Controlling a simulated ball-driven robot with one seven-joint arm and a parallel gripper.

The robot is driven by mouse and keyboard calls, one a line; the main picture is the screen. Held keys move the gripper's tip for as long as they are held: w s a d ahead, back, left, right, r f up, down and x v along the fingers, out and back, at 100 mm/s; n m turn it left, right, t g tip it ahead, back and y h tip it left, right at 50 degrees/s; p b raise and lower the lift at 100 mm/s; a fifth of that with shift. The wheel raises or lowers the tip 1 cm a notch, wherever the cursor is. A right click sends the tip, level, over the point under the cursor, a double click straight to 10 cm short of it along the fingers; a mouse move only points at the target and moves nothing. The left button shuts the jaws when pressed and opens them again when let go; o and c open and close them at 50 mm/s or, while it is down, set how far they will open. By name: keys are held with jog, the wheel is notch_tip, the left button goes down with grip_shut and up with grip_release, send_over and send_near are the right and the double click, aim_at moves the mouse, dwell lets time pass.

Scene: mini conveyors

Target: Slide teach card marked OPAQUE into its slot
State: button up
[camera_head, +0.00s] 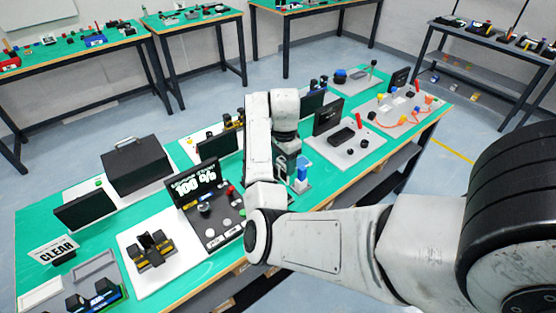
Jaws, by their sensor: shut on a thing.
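My gripper (287,151) points down over the middle of the green bench, partly hidden by my own arm. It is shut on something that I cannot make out. A small blue and white thing (302,174) shows just right of and below the gripper; I cannot tell whether they touch. No card with the word OPAQUE can be read in this view. Its slot cannot be picked out either. A white sign marked CLEAR (53,249) stands tilted on a dark foot at the bench's left end.
A control panel with a lit screen (194,180) stands left of my forearm. A black case (136,164) sits behind it. A white plate (128,241) bears a black and yellow device. Grey boards with devices fill the right end.

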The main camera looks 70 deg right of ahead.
aim_at(283, 180)
jog(key=shift+w+r, duration=0.1)
jog(key=shift+f+b, duration=1.05)
jog(key=shift+f, duration=1.45)
jog(key=shift+f+b, duration=0.5)
jog(key=shift+f, duration=1.45)
jog(key=o, duration=1.2)
jog(key=shift+r, duration=0.1)
notch_tip(283, 180, up, 11)
jog(key=shift+f+b, duration=0.2)
jog(key=shift+b, duration=0.35)
